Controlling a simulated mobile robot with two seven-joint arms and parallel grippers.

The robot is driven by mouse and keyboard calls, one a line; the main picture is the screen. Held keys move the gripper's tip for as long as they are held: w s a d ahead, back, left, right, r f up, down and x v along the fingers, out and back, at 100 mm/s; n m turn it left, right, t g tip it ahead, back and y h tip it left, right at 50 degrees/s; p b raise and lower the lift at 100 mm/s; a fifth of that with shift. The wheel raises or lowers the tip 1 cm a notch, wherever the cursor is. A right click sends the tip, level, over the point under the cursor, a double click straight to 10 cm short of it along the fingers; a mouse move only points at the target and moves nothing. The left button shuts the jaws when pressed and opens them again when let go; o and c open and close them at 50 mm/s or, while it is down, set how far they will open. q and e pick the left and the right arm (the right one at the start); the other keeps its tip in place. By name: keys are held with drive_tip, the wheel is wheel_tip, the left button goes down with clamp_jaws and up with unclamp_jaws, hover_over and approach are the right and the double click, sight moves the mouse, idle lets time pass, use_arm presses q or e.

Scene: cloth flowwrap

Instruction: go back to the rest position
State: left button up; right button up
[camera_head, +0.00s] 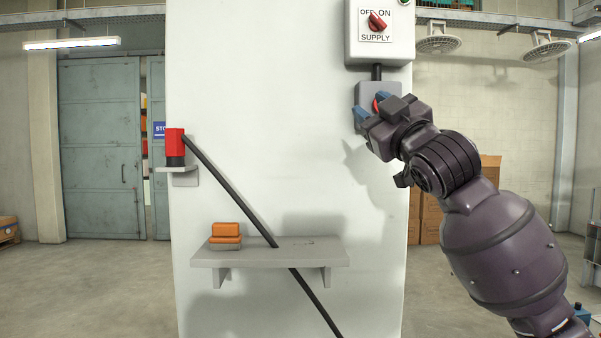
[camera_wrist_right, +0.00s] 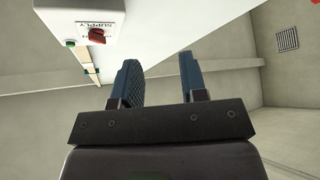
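My right gripper (camera_head: 370,106) is raised in front of the upper right of the white panel (camera_head: 270,120). Its two blue fingers are apart, and the right wrist view shows an empty gap between them (camera_wrist_right: 161,75). Behind the fingers is a grey box (camera_head: 366,92) with a red part, partly hidden by the gripper. I cannot tell whether the fingers touch it. Above it, a supply switch box (camera_head: 352,45) has a red knob; it also shows at the upper left in the wrist view (camera_wrist_right: 70,12). My left gripper is not in view.
A red and black plug (camera_head: 175,141) stands on a small bracket at the panel's left edge. Its black cable (camera_head: 230,190) slants down past a grey shelf (camera_head: 310,255). An orange and grey item (camera_head: 225,236) sits on the shelf. Open floor shows on both sides.

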drive_tip(key=d+f+m+g+h, duration=0.1)
drive_tip(key=d+f+m+h, duration=0.15)
drive_tip(key=f, duration=1.15)
drive_tip(key=s+d+f+m+g+h, duration=0.1)
drive_tip(key=d+f+m, duration=0.15)
drive_tip(key=f, duration=1.15)
drive_tip(key=d+f+m+h, duration=0.1)
drive_tip(key=d+f+h, duration=0.15)
drive_tip(key=f, duration=1.15)
drive_tip(key=s+d+f+m+g+h, duration=0.2)
drive_tip(key=s+f, duration=0.4)
drive_tip(key=f, duration=0.4)
drive_tip(key=s+d+f+m+g+h, duration=0.1)
drive_tip(key=s+d+f+m+g, duration=0.15)
drive_tip(key=s+f, duration=0.5)
drive_tip(key=s+d+f+m+g+h, duration=0.1)
drive_tip(key=s+d+f+g, duration=0.2)
drive_tip(key=s+f, duration=1.2)
drive_tip(key=shift+s+d+f+h, duration=0.15)
drive_tip(key=shift+s+f+h, duration=0.15)
drive_tip(key=shift+s+h, duration=0.15)
